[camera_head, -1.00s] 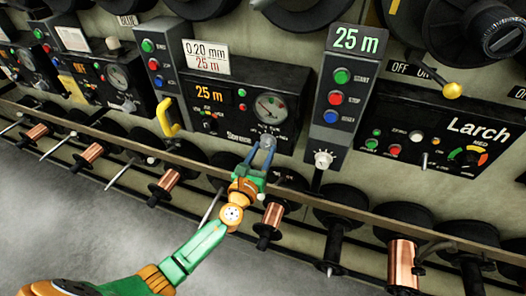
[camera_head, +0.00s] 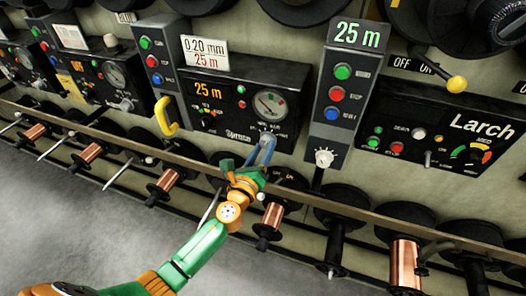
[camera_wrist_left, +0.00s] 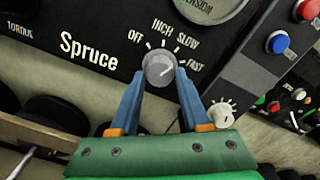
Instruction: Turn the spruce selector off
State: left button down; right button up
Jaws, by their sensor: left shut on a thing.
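The spruce selector is a round grey knob (camera_wrist_left: 159,68) on the black Spruce panel (camera_wrist_left: 88,22), with OFF, INCH, SLOW and FAST marked around it. A pale line shows on its face, but I cannot tell for sure which mark it points to. My left gripper (camera_wrist_left: 161,80) has its two blue fingers on either side of the knob, shut on it. In the head view the left gripper (camera_head: 264,150) reaches up to the knob (camera_head: 267,141) at the lower right of the Spruce panel (camera_head: 225,112). The fingers partly hide the knob there. My right gripper is in neither view.
A button column (camera_head: 338,95) with green, red and blue buttons stands right of the panel, with a white dial (camera_head: 324,158) at its foot. The Larch panel (camera_head: 440,125) is further right. A yellow handle (camera_head: 166,116) is to the left. A rail and copper spools (camera_head: 405,262) run below.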

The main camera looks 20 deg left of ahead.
pick_arm(q)
jog(key=n, duration=0.4)
jog(key=shift+n+b, duration=0.3)
jog(key=shift+b, duration=0.1)
jog(key=n, duration=0.3)
jog(key=shift+n, duration=0.4)
jog(key=n, duration=0.3)
jog(key=shift+d+r, duration=0.1)
jog(key=shift+n, duration=2)
jog(key=shift+c, duration=1.9)
grip_release()
jog(key=shift+r, duration=0.1)
